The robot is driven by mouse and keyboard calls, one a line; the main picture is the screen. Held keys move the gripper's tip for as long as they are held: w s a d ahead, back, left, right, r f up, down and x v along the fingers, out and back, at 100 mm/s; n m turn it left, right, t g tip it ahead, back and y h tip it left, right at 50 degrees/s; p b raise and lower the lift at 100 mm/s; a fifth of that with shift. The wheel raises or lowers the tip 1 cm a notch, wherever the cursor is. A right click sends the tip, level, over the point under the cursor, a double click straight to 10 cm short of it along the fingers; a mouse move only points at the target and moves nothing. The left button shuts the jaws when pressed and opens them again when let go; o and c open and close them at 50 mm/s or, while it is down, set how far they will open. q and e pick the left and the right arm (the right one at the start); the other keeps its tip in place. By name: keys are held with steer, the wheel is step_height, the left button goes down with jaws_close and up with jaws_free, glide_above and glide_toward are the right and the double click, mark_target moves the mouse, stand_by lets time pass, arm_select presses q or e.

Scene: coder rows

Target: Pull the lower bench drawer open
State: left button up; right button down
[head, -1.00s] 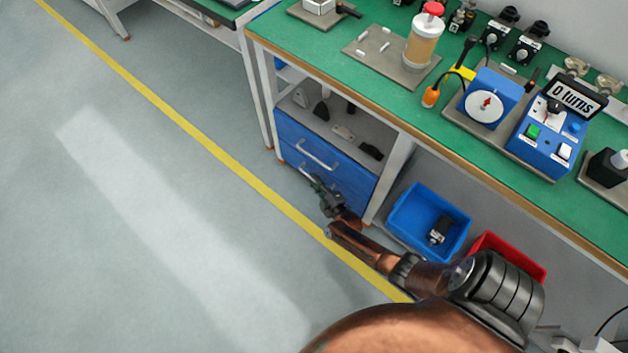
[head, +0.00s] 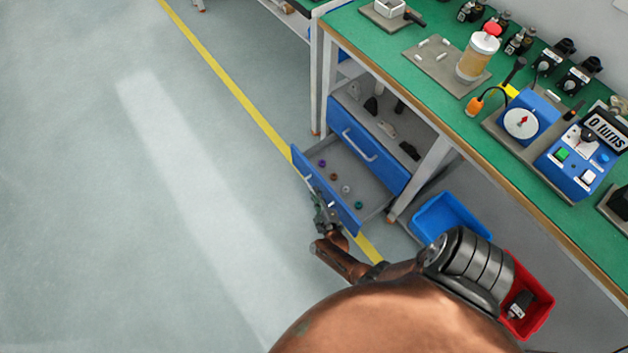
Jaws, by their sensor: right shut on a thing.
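The lower bench drawer (head: 352,220) is pulled out from the blue drawer unit under the green bench. Its grey inside shows, with several small coloured round parts lying in it. The upper drawer (head: 368,152) with its pale bar handle is closed above it. My right gripper (head: 318,205) is at the outer face of the lower drawer's front, shut on its handle (head: 307,181). Most of that handle is hidden by the drawer front and the gripper. My left gripper is not in view.
A blue bin (head: 447,213) and a red bin (head: 541,297) stand under the bench, right of the drawer unit. A bench leg (head: 420,178) stands just right of the unit. The floor (head: 150,220) left of the drawer is clear, crossed by a yellow line.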

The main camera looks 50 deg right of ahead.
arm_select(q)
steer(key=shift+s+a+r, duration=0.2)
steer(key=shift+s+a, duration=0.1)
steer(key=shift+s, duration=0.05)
arm_select(e)
steer(key=shift+w+a, duration=0.2)
steer(key=shift+a, duration=0.75)
steer(key=shift+w+a, duration=0.15)
steer(key=shift+a, duration=0.8)
steer(key=c, duration=2)
jaws_free()
steer(key=shift+w, duration=0.1)
steer(key=shift+d, duration=0.1)
